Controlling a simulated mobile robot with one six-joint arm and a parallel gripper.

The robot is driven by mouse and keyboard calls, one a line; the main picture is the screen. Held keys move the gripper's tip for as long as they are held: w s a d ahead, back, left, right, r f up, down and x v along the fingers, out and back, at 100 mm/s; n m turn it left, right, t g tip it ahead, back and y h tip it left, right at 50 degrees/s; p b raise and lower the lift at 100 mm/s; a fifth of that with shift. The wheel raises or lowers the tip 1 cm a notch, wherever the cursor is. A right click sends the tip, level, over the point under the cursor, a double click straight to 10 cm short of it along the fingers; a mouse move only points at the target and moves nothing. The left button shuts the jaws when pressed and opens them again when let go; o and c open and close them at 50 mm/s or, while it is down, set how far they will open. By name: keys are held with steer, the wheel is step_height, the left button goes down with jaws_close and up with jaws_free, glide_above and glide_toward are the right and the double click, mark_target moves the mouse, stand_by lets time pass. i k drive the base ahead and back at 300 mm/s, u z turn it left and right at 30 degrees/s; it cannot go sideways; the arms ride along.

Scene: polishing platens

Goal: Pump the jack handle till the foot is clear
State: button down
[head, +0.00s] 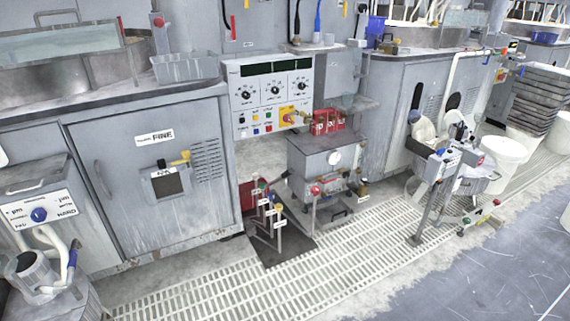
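I cannot pick out the jack, its foot or its pump handle for certain. A group of upright levers (277,217) with coloured tops, some tagged, stands low on a dark mat (291,249) at centre. Beside it on the right is a grey metal box (312,161) with a round white gauge (334,158), and red and brass fittings lower on its front. Whether any foot touches the floor is too small to tell. My gripper is not in view.
A grey cabinet marked FINE (150,190) stands left, below a sink. A control panel (270,95) with three dials is above the levers. White buckets (503,160) and stacked dark trays (540,95) stand right. Pale floor grating (370,252) in front is largely clear.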

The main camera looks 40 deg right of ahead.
mark_target(290, 171)
steer(key=z, duration=0.1)
steer(key=i, duration=1)
steer(key=u, duration=0.05)
